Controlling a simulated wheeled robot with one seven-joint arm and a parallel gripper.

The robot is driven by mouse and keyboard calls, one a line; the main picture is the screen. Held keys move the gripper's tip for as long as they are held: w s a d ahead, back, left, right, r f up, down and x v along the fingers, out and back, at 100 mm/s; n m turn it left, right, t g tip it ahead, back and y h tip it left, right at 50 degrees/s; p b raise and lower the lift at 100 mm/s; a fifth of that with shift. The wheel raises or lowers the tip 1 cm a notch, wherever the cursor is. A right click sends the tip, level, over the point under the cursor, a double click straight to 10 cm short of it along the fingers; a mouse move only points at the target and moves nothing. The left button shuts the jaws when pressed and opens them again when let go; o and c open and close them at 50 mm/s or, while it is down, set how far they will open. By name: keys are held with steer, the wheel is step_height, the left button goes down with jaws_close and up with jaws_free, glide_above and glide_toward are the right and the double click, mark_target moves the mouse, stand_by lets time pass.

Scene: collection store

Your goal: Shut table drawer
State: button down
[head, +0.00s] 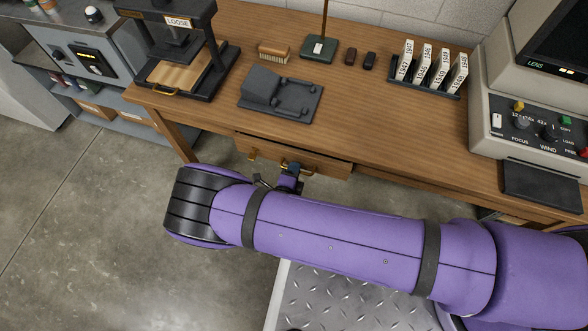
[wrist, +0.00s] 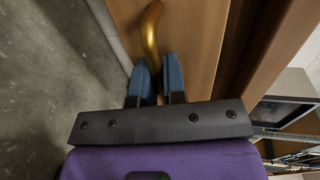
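The table drawer (head: 325,168) is under the front edge of the wooden table (head: 395,135) and stands out from it, partly open. Its brass handle (head: 252,154) is on the drawer front and also shows in the wrist view (wrist: 151,32), running up from between the fingertips. My purple arm hides part of the area below the drawer.
On the table stand a press (head: 180,45), a grey device (head: 280,95), a brush (head: 274,53), a rack of year-marked cards (head: 430,75) and a reader machine (head: 530,125). A shelf unit (head: 90,80) stands left. Open floor (head: 80,230) lies at the lower left.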

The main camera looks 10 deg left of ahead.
mark_target(297, 161)
steer(key=shift+w, duration=0.1)
steer(key=shift+r+x, duration=0.2)
steer(key=shift+x, duration=0.8)
steer(key=shift+r+x, duration=0.2)
steer(key=shift+x, duration=0.75)
steer(key=c, duration=1.2)
jaws_free()
steer(key=shift+w+d, duration=0.1)
steer(key=shift+w, duration=0.05)
steer(key=v, duration=1.1)
